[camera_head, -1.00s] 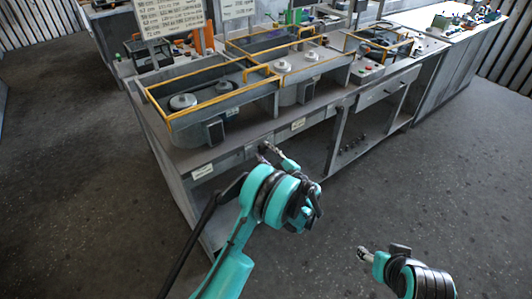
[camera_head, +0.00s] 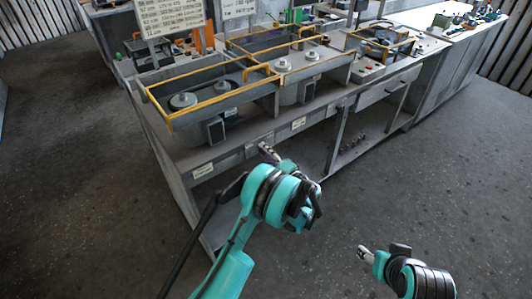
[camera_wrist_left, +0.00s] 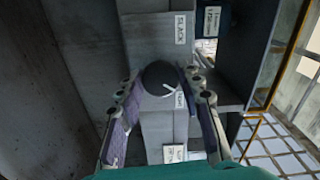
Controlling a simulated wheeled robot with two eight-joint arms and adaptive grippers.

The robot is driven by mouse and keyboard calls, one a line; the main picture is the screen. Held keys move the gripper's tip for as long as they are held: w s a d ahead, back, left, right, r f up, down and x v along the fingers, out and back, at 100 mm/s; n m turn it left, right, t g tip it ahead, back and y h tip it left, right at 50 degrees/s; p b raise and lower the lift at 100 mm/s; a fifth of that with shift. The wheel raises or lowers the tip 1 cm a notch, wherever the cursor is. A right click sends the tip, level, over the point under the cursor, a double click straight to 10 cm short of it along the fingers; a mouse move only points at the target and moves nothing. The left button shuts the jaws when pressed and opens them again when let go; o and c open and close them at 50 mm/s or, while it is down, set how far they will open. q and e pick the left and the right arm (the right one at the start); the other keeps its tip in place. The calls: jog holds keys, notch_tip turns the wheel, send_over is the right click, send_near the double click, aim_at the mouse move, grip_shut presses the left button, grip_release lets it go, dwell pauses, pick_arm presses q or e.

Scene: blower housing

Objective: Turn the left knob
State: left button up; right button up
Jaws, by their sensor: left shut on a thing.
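A round dark knob (camera_wrist_left: 158,78) with a white pointer mark sits on a grey panel, in the middle of the left wrist view. The mark slants toward the lower right. The two fingers of my left gripper (camera_wrist_left: 161,74) lie on either side of the knob and are shut on it. In the head view my left gripper (camera_head: 267,152) is at the front face of the workbench (camera_head: 232,160), and the knob is hidden there. My right gripper (camera_head: 365,255) is over the floor at the lower right, away from the bench; its jaw opening cannot be made out.
In the left wrist view, a SLACK label (camera_wrist_left: 180,28) is above the knob and a smaller label (camera_wrist_left: 179,100) is just below right. Yellow-edged housings (camera_head: 205,90) stand on the bench top. Below are open shelves. The floor (camera_head: 440,200) is clear.

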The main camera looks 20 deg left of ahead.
pick_arm(q)
jog(key=shift+n, duration=0.6)
jog(key=o, duration=1.2)
jog(key=shift+c, duration=0.2)
jog(key=v, duration=1.2)
